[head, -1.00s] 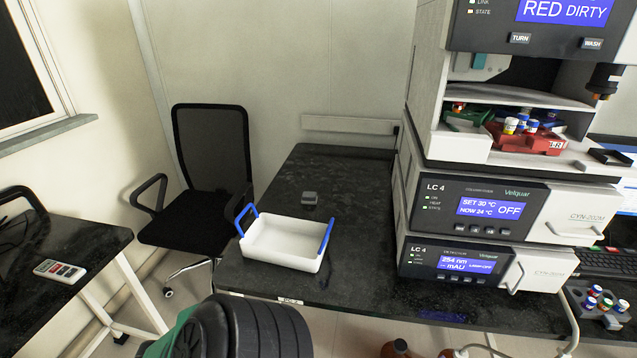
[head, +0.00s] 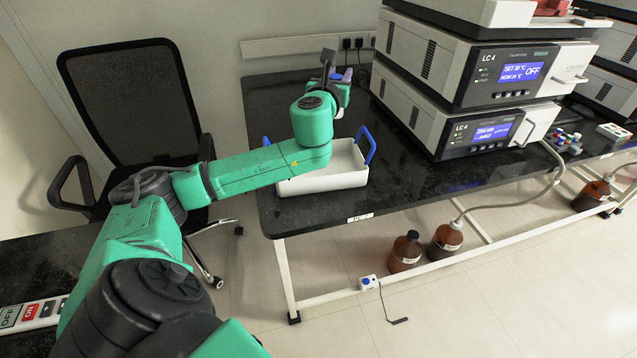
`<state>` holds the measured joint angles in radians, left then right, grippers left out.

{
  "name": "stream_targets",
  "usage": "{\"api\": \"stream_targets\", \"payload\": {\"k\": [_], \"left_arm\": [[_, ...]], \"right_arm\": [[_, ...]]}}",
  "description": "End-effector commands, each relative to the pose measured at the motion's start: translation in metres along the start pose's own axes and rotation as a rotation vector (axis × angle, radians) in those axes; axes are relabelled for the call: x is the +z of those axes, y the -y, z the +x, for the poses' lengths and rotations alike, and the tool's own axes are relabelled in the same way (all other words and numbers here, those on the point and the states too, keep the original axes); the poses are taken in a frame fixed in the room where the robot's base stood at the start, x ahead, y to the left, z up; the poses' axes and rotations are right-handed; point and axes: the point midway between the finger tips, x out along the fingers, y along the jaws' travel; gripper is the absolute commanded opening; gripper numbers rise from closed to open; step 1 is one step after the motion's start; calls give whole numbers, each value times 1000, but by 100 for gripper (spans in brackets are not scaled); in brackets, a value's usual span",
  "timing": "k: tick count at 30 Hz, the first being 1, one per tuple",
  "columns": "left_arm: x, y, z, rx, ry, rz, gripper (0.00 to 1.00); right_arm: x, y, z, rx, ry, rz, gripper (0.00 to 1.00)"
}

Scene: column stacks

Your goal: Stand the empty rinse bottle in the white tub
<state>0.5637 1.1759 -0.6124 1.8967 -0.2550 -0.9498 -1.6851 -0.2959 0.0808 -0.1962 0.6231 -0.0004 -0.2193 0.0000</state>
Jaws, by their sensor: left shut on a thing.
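The white tub (head: 325,182) with blue handles stands near the front left corner of the dark bench. My left arm reaches over it from the left and covers part of its inside. My left gripper (head: 339,83) is beyond the wrist, above the back of the tub, mostly hidden by my own arm. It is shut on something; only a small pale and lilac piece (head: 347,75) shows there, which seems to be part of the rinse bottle. The bottle's body and its tilt cannot be made out. My right gripper is not in view.
Stacked LC 4 units (head: 455,95) stand on the bench right of the tub. A black chair (head: 125,105) is at the left. Brown bottles (head: 406,250) stand on the floor under the bench. The bench front, right of the tub, is clear.

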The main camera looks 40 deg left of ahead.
Motion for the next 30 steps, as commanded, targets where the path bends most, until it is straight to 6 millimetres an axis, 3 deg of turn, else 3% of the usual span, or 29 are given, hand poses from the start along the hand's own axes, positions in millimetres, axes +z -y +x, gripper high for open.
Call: {"api": "stream_targets", "payload": {"k": [1, 4, 7, 18, 30], "left_arm": [[10, -17, 6, 31, 10, 1, 2], [25, -38, 13, 65, 3, -1, 2], [18, -44, 14, 75, -4, -1, 2], [-101, -43, 14, 72, -5, -2, 2], [-169, -43, 13, 71, -1, -5, 2]], "right_arm": [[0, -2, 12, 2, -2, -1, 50], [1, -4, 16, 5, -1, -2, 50], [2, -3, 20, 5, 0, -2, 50], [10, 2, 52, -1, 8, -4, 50], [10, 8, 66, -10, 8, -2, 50]]}}
